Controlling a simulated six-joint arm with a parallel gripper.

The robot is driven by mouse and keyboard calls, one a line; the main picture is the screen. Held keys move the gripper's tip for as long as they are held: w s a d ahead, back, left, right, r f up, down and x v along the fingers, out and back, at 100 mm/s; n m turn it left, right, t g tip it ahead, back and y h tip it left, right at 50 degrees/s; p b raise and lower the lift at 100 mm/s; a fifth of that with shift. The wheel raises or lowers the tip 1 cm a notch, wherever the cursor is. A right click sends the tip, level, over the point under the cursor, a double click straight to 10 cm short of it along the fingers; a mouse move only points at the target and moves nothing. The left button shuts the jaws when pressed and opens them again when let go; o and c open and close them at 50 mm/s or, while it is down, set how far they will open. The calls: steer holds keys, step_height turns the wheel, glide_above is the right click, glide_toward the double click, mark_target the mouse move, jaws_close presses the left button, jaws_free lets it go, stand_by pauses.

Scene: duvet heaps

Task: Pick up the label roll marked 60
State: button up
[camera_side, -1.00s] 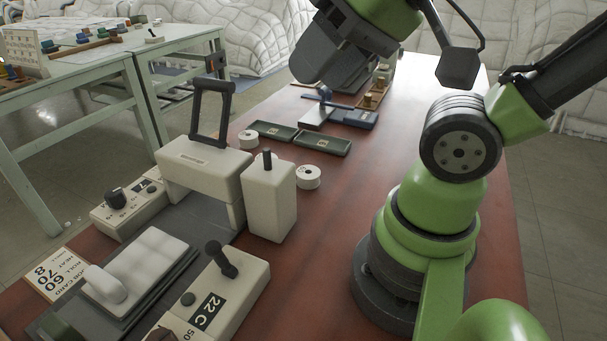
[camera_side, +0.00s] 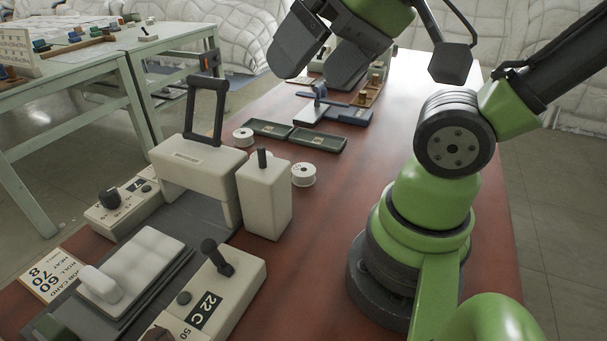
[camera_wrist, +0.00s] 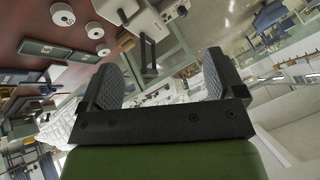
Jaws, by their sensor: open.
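Two white label rolls show in the side view, one left of the green trays (camera_side: 243,135) and one right of the white block with a black knob (camera_side: 304,175). The wrist view shows three white rolls at upper left: one (camera_wrist: 62,15), a second (camera_wrist: 95,31) and a small third (camera_wrist: 103,51). I cannot read a 60 on any roll. My gripper (camera_side: 313,76) is open and empty, high above the far part of the table, beyond the rolls. Its two fingers stand wide apart in the wrist view (camera_wrist: 162,78).
A white machine with a tall black handle (camera_side: 200,165) stands beside the rolls. Green trays (camera_side: 318,140) and a blue-handled tool (camera_side: 340,115) lie behind. Red tabletop (camera_side: 325,235) is clear at right.

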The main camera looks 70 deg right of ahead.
steer(key=g+h, duration=0.2)
steer(key=g, duration=0.5)
glide_above(304, 168)
step_height(304, 168, down, 20)
steer(key=shift+n, duration=0.4)
steer(key=f, duration=0.4)
steer(key=shift+s+f, duration=0.3)
steer(key=shift+w+a+f, duration=0.1)
steer(key=shift+a+f, duration=0.15)
steer(key=shift+f, duration=1.2)
steer(key=shift+a+f, duration=0.2)
steer(key=shift+f, duration=1.25)
steer(key=c, duration=1)
